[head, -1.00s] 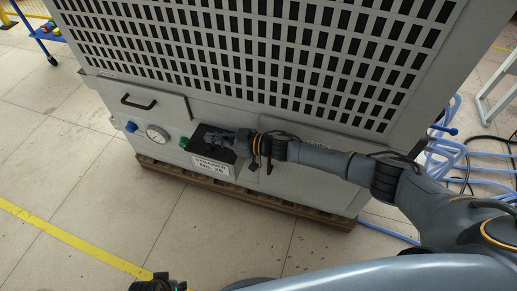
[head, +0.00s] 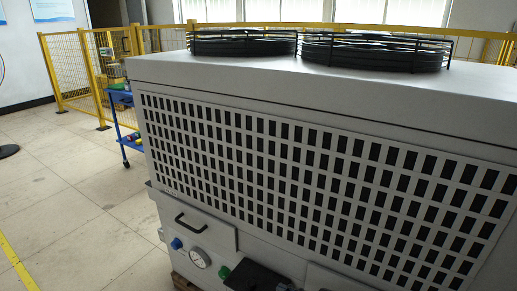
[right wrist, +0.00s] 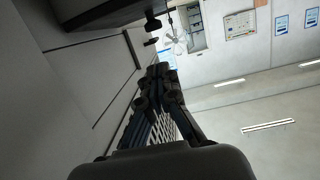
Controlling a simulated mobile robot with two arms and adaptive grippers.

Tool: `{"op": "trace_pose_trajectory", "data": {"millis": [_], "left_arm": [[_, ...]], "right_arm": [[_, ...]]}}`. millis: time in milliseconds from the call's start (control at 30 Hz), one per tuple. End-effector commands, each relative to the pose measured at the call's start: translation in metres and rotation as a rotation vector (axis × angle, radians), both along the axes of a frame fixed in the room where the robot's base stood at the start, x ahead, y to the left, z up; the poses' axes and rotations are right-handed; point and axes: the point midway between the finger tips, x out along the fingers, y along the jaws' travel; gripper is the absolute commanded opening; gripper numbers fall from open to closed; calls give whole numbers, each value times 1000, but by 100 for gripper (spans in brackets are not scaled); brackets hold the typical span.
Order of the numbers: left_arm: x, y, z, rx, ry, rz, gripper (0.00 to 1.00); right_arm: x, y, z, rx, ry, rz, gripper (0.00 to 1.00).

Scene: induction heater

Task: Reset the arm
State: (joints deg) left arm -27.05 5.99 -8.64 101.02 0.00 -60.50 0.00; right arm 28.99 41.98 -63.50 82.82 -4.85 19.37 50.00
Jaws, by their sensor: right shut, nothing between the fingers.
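My right gripper (right wrist: 160,75) shows in the right wrist view, its dark fingers together with nothing between them. It points along the front of the grey machine, whose face runs up the left of that view. In the head view the grey machine (head: 200,65) fills most of the picture, and my right arm is almost wholly below the lower edge. Whether the gripper touches the machine cannot be told. My left gripper is out of view.
The machine front carries a black handle (head: 190,224), a gauge (head: 200,258), a blue knob (head: 176,243) and a green knob (head: 224,272). Two black fan guards (head: 375,52) sit on top. A blue cart (head: 125,125) and yellow fence (head: 75,70) stand behind left.

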Motion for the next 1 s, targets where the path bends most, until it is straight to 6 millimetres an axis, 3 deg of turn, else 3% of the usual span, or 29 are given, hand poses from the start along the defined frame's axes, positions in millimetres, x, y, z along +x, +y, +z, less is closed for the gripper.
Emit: {"op": "trace_pose_trajectory", "data": {"millis": [100, 200, 267, 367, 533, 700, 1000], "left_arm": [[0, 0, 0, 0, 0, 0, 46], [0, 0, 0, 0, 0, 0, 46], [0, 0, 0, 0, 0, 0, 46], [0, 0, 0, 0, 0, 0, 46], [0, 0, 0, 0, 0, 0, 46], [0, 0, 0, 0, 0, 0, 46], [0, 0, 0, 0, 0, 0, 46]], "right_arm": [[-16, 37, 0, 5, 17, -100, 0], [-30, 53, 3, -28, 57, -232, 0], [-39, 53, 5, -60, 97, -314, 0], [-61, 39, 2, -135, 197, -442, 0], [-117, -10, -9, -295, 412, -604, 0], [-170, -50, -18, -417, 587, -672, 0], [-251, -95, -23, -563, 817, -710, 0]]}}
